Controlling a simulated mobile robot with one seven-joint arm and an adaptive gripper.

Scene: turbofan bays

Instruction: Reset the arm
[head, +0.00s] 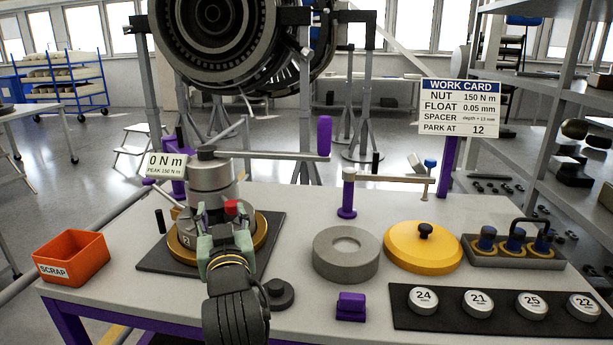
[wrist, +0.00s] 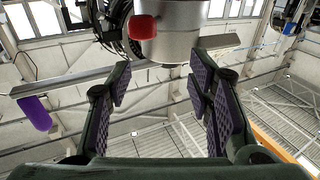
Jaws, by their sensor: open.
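My gripper (head: 228,232) is open in front of the grey cylindrical fixture (head: 211,182) on the left of the bench. In the wrist view my gripper (wrist: 163,105) shows its two padded fingers apart with nothing between them. A red knob (head: 232,207) on the fixture lies just past the fingertips; the red knob also shows in the wrist view (wrist: 144,27). I cannot tell if a finger touches the fixture. A long bar with a purple handle (head: 324,136) extends right from the fixture's top. My forearm and gripper hide part of the gold ring (head: 262,236) at its base.
An orange scrap bin (head: 72,257) stands at the left. A grey ring (head: 346,254), a yellow lid (head: 423,246), a purple block (head: 351,306) and a black strip with several numbered discs (head: 453,316) occupy the right. A purple post (head: 347,196) and work card (head: 460,108) stand behind.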

